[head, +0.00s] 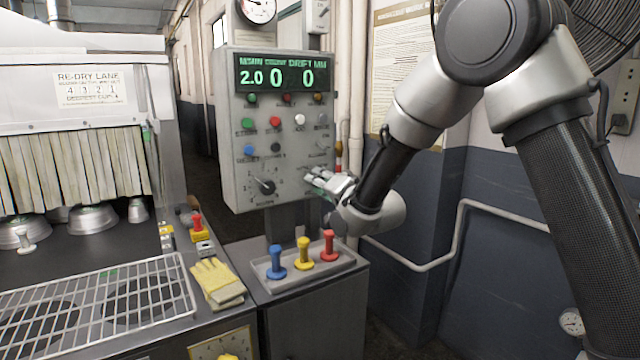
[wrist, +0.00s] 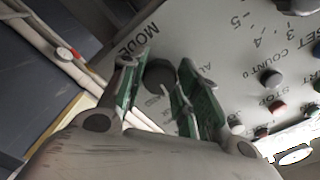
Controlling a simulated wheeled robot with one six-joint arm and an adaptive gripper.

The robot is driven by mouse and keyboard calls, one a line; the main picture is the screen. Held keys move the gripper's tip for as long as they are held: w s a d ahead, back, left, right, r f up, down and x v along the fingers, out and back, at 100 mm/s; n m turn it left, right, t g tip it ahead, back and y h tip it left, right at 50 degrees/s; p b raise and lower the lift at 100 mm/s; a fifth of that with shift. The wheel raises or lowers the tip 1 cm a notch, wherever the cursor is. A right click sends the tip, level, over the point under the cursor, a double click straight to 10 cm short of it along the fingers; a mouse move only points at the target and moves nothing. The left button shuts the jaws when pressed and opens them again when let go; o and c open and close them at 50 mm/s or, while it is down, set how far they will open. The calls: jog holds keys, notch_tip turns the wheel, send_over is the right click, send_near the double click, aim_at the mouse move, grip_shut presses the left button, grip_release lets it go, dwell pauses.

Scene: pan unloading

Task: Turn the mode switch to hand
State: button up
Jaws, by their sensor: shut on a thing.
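The mode switch (wrist: 158,74) is a dark round knob beside the printed word MODE on the grey control panel (head: 236,130). In the wrist view it sits between the green-padded fingers of my gripper (wrist: 163,80), which are shut on it. Part of an "AU" label shows beside the right finger; the hand label and the pointer's exact setting cannot be read. In the head view my gripper (head: 317,180) reaches the lower right of the panel from the right and hides the switch.
Coloured buttons and a lit display (head: 283,74) are above. Below, a tray (head: 341,263) holds blue, yellow and red handled pieces. A yellow glove (head: 217,282) lies left. A white pipe (head: 455,232) runs along the wall right.

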jog(key=m, duration=0.7)
jog(key=shift+f, duration=0.1)
dwell(0.5)
jog(key=o, duration=1)
jog(key=v, duration=1.2)
